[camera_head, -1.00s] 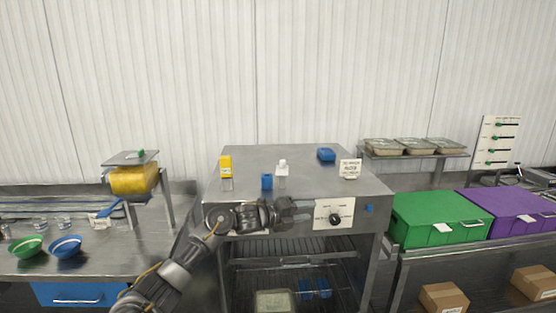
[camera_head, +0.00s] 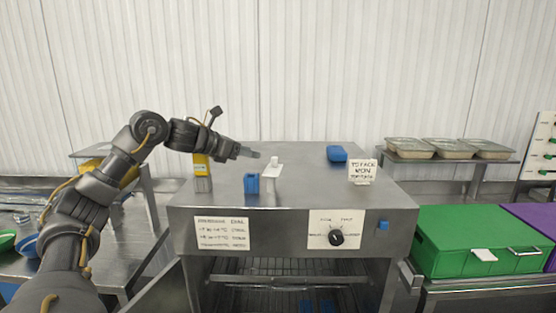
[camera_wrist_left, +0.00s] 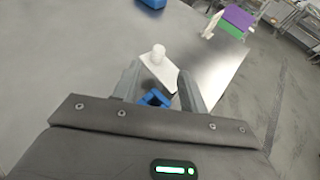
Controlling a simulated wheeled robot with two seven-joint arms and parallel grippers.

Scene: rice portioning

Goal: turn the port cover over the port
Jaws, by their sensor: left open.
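A white plate with a white knob (camera_head: 273,164) is on the steel oven's top (camera_head: 310,160), near its front middle. This may be the port cover; I cannot tell for sure, and no port opening shows. A small blue bracket (camera_head: 251,183) stands just in front of it, to the left. My left gripper (camera_head: 256,154) is above the oven top, just left of the knob. In the left wrist view, its open fingers (camera_wrist_left: 159,68) spread either side of the white plate (camera_wrist_left: 160,70), with the blue bracket (camera_wrist_left: 154,98) nearer the palm. My right gripper is out of view.
A blue block (camera_head: 337,153) and a white sign (camera_head: 363,171) are to the right. A dial (camera_head: 337,237) is on the oven's front. A green crate (camera_head: 470,240) stands at right.

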